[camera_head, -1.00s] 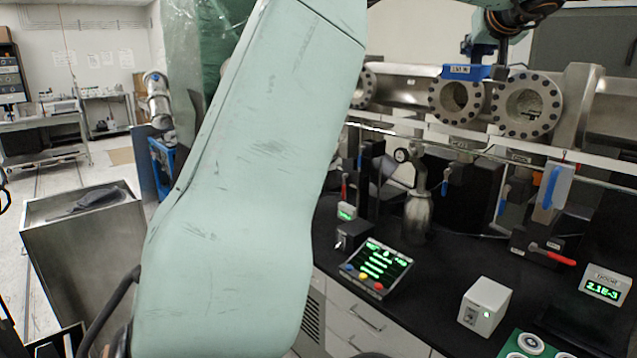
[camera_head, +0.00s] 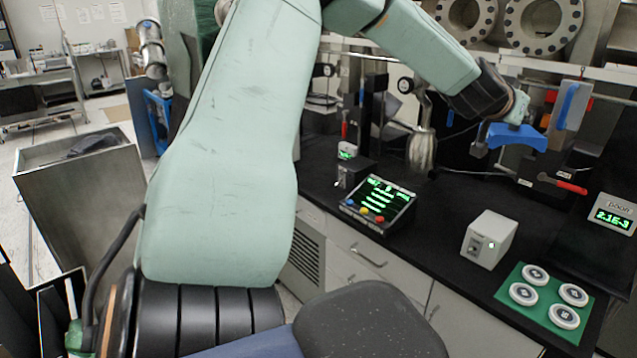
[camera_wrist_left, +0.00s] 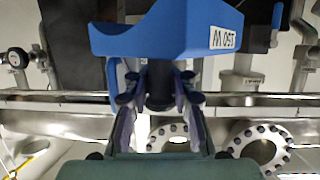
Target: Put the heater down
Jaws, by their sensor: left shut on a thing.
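The heater (camera_head: 518,137) is a blue curved saddle-shaped block. Its 150 W label shows upside down in the left wrist view (camera_wrist_left: 180,35). My left gripper (camera_head: 508,108) is shut on it and holds it in front of the steel flanges, above the black bench. In the left wrist view the two fingers (camera_wrist_left: 158,98) close around a dark part below the blue block. The heater appears clear of the bench and the pipe, but its exact height is hard to tell. My right gripper is not in view.
On the black bench (camera_head: 455,212) stand a control panel (camera_head: 377,203), a white box (camera_head: 490,240) and a pressure display (camera_head: 612,216). A green mat (camera_head: 545,302) with white discs lies at the front right. Bench room is clear between panel and box.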

